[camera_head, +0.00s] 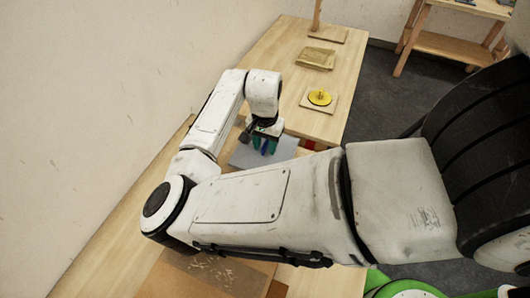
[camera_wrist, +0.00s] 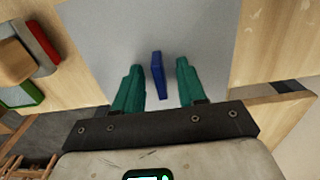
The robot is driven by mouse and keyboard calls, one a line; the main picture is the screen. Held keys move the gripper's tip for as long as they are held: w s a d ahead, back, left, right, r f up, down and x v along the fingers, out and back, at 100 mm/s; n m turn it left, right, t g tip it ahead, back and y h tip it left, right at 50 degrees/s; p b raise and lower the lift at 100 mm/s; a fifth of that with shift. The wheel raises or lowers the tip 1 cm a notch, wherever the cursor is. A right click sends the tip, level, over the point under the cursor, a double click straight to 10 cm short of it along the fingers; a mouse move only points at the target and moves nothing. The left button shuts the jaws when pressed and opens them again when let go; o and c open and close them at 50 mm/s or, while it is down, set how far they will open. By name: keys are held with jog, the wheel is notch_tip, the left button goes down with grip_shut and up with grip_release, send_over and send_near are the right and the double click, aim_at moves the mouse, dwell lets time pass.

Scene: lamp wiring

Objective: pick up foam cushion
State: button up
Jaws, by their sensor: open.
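My gripper (camera_head: 264,145) is over a grey mat (camera_head: 240,154) on the wooden bench in the head view. In the wrist view its two teal fingers (camera_wrist: 157,88) are apart. A small, narrow blue piece (camera_wrist: 157,76) shows between the fingers, with a gap on each side. It looks upright or seen edge-on, and its height relative to the fingertips is unclear. It may be the foam cushion, but I cannot tell for sure. The grey mat also shows behind it in the wrist view (camera_wrist: 110,35).
A yellow round part (camera_head: 319,97) sits on a small board farther along the bench. A tan folded-looking pad (camera_head: 317,58) lies beyond it. In the wrist view, a red-and-grey block (camera_wrist: 42,45) and a green-edged block (camera_wrist: 20,97) are at the left. A wall runs along the left.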

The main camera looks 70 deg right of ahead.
grip_shut()
jog(key=shift+r, duration=0.2)
dwell(0.3)
